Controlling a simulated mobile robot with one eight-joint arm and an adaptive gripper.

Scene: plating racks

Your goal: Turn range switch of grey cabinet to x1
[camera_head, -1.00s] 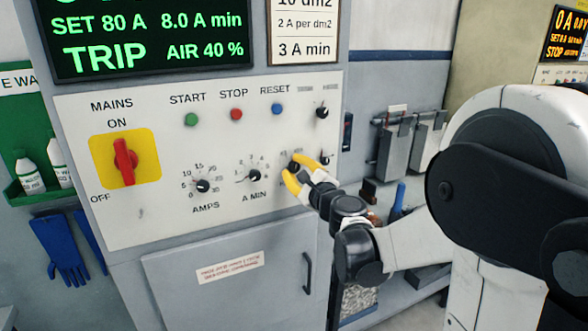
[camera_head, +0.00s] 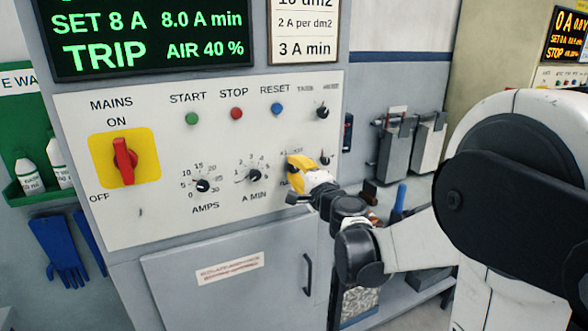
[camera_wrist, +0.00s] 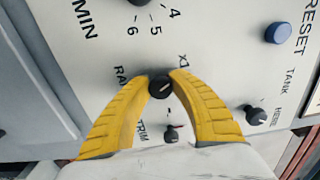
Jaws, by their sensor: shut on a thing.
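The grey cabinet (camera_head: 222,248) carries a pale control panel (camera_head: 150,215). My gripper (camera_wrist: 162,80) is shut on the range switch (camera_wrist: 160,88), a small round black knob, with a yellow finger on each side. A light line on the knob slants toward the upper right in the wrist view, roughly toward the printed "x1" (camera_wrist: 183,60). The "RANGE" lettering is partly covered by a finger. In the head view my gripper (camera_head: 300,168) lies over the switch and mostly hides it. The green display (camera_head: 150,38) reads SET 8 A, 8.0 A min, TRIP, AIR 40 %.
The A MIN dial (camera_head: 254,176) and AMPS dial (camera_head: 203,185) are left of my gripper. A trim knob (camera_wrist: 171,134) sits close by the fingers. The tank/heater switch (camera_head: 322,111) and blue reset button (camera_head: 278,109) are above. The red mains switch (camera_head: 124,160) is at ON.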

